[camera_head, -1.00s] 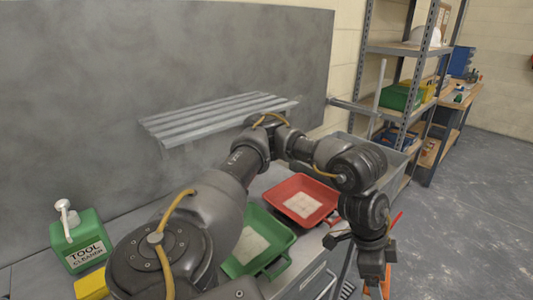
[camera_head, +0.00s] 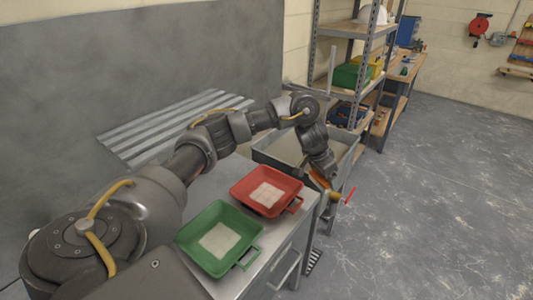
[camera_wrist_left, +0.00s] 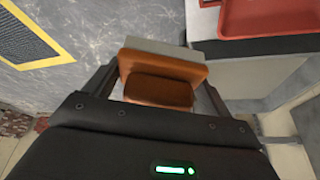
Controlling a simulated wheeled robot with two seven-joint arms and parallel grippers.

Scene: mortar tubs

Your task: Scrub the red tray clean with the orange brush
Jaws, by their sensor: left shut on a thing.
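The red tray (camera_head: 243,187) sits on the bench with a pale patch on its floor. Its edge also shows at the top of the left wrist view (camera_wrist_left: 270,18). My left gripper (camera_head: 326,185) is to the right of the tray, past the bench edge and apart from it. It is shut on the orange brush (camera_head: 318,178). In the left wrist view the brush (camera_wrist_left: 160,90) lies between the fingers, its orange block ending in a pale grey face. My right gripper is not in view.
A green tray (camera_head: 190,236) with a pale patch sits beside the red one, nearer me. A grey tub (camera_head: 345,160) stands behind the red tray. A slatted grey rack (camera_head: 160,125) is at the wall. Shelving (camera_head: 350,92) stands behind; open floor lies right.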

